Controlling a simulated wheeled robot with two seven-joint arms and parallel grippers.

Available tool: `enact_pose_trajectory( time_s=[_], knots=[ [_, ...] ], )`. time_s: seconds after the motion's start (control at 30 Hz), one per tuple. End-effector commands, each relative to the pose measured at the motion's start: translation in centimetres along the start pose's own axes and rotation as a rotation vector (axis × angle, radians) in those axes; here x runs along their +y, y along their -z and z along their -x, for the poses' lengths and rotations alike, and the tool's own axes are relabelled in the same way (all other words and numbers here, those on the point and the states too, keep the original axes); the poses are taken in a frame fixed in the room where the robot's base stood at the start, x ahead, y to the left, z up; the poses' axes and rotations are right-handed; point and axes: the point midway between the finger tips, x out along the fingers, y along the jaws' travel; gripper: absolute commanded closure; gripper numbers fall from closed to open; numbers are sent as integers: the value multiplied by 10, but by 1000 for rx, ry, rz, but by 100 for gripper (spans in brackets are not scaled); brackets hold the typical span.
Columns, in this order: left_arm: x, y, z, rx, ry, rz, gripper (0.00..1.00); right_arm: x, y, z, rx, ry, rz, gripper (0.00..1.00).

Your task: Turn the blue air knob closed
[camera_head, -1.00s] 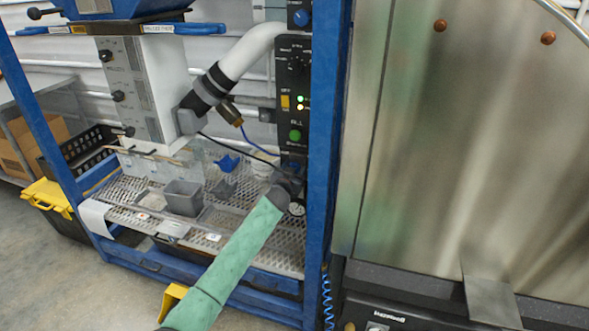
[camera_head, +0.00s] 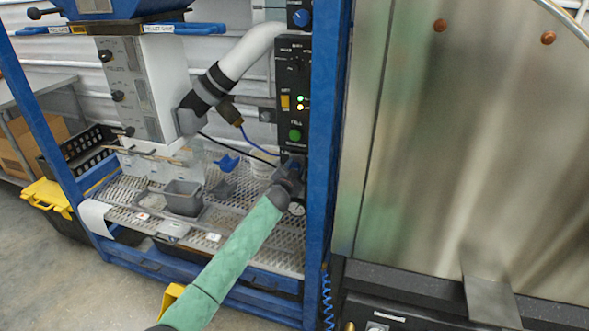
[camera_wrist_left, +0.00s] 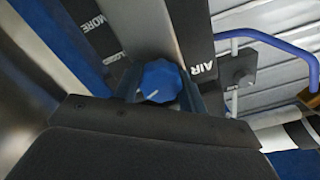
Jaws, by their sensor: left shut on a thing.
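The blue air knob (camera_wrist_left: 160,82) shows in the left wrist view, with a white pointer line on its face and the word AIR on the dark panel beside it. My left gripper (camera_wrist_left: 163,92) is shut on the knob, one finger on each side of it. In the head view my left gripper (camera_head: 292,172) is at the lower end of the black control panel (camera_head: 294,95), where its wrist hides most of the knob. The green-sleeved arm comes up from the bottom of the picture. My right gripper is not in view.
A blue frame post (camera_head: 325,150) stands just right of the panel. A perforated shelf (camera_head: 255,225) with a grey bin (camera_head: 183,197) lies left of the gripper. A large steel cabinet (camera_head: 470,130) fills the right side.

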Motion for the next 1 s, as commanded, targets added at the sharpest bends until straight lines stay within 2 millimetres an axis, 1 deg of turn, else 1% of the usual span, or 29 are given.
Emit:
enact_pose_trajectory(
  time_s=[0.37,0.8,1.0],
  knots=[
    [1,-1,0,0,-1,-360,82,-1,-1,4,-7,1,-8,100],
    [2,-1,0,-1,-2,-775,82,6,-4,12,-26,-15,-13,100],
    [3,-1,0,0,-2,-938,82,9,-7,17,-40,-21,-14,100]
  ],
)
